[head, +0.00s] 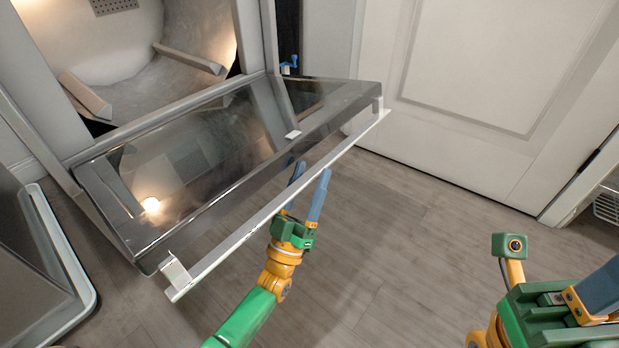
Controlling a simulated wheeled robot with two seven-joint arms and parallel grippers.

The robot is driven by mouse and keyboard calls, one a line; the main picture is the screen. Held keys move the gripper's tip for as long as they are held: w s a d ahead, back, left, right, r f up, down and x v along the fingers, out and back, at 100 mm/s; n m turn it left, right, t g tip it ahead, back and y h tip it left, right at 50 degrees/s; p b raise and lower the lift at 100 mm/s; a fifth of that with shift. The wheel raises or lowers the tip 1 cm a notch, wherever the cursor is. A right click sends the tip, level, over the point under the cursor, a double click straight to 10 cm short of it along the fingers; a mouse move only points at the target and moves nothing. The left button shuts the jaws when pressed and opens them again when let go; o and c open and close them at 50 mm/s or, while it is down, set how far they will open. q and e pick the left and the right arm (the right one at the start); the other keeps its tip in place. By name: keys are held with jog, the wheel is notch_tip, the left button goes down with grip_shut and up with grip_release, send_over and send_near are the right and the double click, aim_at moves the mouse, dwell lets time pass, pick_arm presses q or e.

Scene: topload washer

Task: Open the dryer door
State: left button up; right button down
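The dryer door (215,150) is a dark glass panel in a grey frame. It is hinged at its lower edge and lies swung down, nearly flat, in front of the dryer opening. A long pale handle bar (235,243) runs along its outer edge. The lit dryer drum (130,60) shows behind it. My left gripper (308,180) is at the handle bar near its middle, fingers apart, one on the near side and one partly hidden behind the bar. Whether they touch it is unclear. My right gripper (598,290) is at the lower right, cut off by the picture edge, away from the door.
A white panelled door (480,70) stands behind at the right. A grey unit with a pale rim (65,255) stands at the left, close to the dryer door. A wire basket (607,205) shows at the right edge. The wood floor (400,225) between is clear.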

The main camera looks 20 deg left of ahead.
pick_arm(q)
jog(key=shift+f, duration=0.1)
jog(key=v, duration=0.7)
jog(key=shift+s, duration=0.1)
